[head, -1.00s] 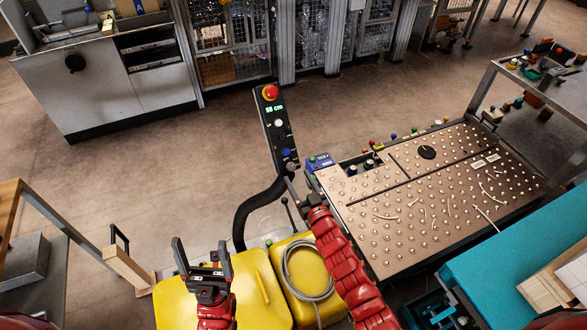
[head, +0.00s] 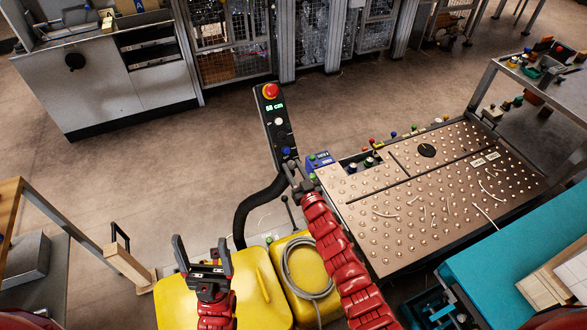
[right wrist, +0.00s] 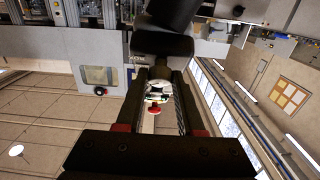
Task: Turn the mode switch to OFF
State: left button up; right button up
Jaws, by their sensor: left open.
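A slanted dark control post (head: 271,112) stands near the centre of the head view. It carries a red mushroom button (head: 270,90), a green lit display (head: 275,107), a pale round control (head: 278,122) and a blue knob (head: 286,151). No labels are readable, so I cannot tell which one is the mode switch. My right gripper (head: 294,171) is at the post's lower end, just below the blue knob; contact is unclear. In the right wrist view its two fingers (right wrist: 164,98) flank a small red-and-white item, and dark rounded shapes lie beyond. My left gripper (head: 204,255) is open and empty.
Yellow covers (head: 262,290) and a coiled grey cable (head: 290,270) are below. The floor left of the post is clear.

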grip_shut()
